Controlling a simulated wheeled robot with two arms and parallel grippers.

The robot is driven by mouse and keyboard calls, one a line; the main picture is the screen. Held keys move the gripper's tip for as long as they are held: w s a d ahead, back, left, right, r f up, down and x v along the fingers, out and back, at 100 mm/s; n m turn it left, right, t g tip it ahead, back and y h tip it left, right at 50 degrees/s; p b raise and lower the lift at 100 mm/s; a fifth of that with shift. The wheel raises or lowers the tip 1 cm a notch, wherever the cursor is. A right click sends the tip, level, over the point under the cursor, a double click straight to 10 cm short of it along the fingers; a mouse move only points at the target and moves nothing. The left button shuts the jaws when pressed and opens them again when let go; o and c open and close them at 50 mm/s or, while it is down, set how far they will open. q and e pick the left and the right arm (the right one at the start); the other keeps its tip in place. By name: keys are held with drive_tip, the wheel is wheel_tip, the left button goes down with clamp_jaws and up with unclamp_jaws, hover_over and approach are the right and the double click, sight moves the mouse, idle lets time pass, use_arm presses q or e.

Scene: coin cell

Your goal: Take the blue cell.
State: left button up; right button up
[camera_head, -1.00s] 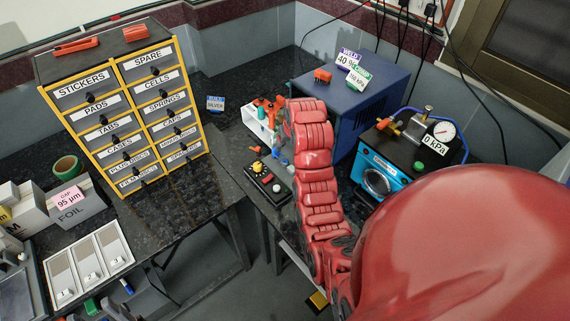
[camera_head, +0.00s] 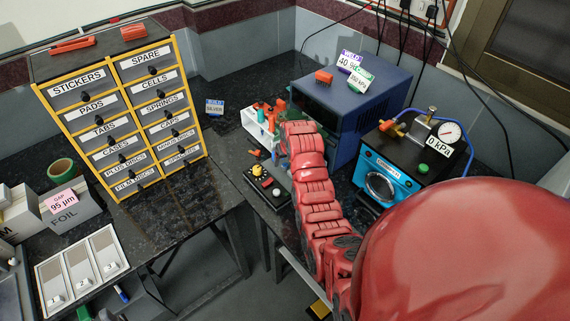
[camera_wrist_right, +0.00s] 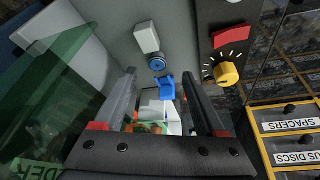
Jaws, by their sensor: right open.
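My right gripper (camera_wrist_right: 165,100) is open, with its two dark fingers apart and pointing down toward a grey device. A small blue clip-like piece (camera_wrist_right: 166,86) shows between the fingers in the right wrist view. Just beyond it a small round blue piece (camera_wrist_right: 157,63) sits by a white block on the grey surface. I cannot tell for certain which of these is the blue cell. Neither is gripped. In the head view my red right arm (camera_head: 318,200) reaches over the bench, and its hand hides most of this spot. My left gripper is not in view.
A black control box with a yellow knob (camera_head: 257,169) stands beside the hand; the knob also shows in the right wrist view (camera_wrist_right: 227,74). A white holder (camera_head: 258,128) stands behind. A blue cabinet (camera_head: 345,120) and a gauge unit (camera_head: 400,165) are right, a labelled drawer unit (camera_head: 120,110) left.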

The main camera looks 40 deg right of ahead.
sight(285, 165)
drive_tip(key=shift+d+p+x, duration=0.25)
drive_tip(key=shift+p+x, duration=0.25)
drive_tip(key=shift+x, duration=0.65)
drive_tip(key=shift+w+f, duration=0.25)
drive_tip(key=shift+f, duration=0.25)
drive_tip(key=shift+f, duration=0.25)
drive_tip(key=c, duration=0.9)
